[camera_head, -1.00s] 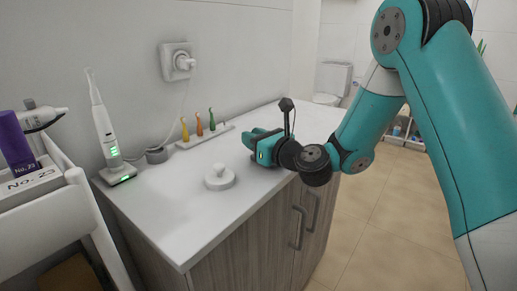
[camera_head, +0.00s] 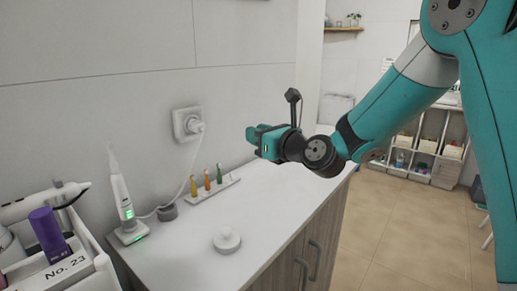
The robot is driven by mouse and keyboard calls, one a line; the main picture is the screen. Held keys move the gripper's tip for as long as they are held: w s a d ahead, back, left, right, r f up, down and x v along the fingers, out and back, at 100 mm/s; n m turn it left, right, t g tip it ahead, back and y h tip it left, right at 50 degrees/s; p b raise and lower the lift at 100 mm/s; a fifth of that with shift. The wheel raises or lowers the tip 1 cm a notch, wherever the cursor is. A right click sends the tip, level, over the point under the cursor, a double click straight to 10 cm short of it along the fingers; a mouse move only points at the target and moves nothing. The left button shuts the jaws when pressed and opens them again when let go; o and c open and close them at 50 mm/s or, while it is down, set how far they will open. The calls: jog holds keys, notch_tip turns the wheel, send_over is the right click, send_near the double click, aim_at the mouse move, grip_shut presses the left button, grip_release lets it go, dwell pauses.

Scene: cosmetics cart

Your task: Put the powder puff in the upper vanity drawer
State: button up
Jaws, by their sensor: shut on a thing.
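My gripper (camera_head: 256,138), teal with dark parts, is in the air above the right part of the white counter (camera_head: 287,188). It points left towards the wall. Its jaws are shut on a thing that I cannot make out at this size. A white round piece with a knob on top (camera_head: 227,241) stands on the counter, well apart from my gripper; I cannot tell whether it is the powder puff. Below the counter is a grey wood-grain front (camera_head: 291,273) with upright handles (camera_head: 314,262). I cannot make out an upper drawer.
A white rack with three coloured brushes (camera_head: 213,190) stands by the wall. A device with a green light (camera_head: 129,232) is at the counter's left end. A cart (camera_head: 78,275) with a purple box (camera_head: 48,234) is at lower left. Free floor lies right.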

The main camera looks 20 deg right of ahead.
notch_tip(320, 180, up, 6)
jog(key=p, duration=0.3)
jog(key=shift+p, duration=0.4)
jog(key=shift+f, duration=0.2)
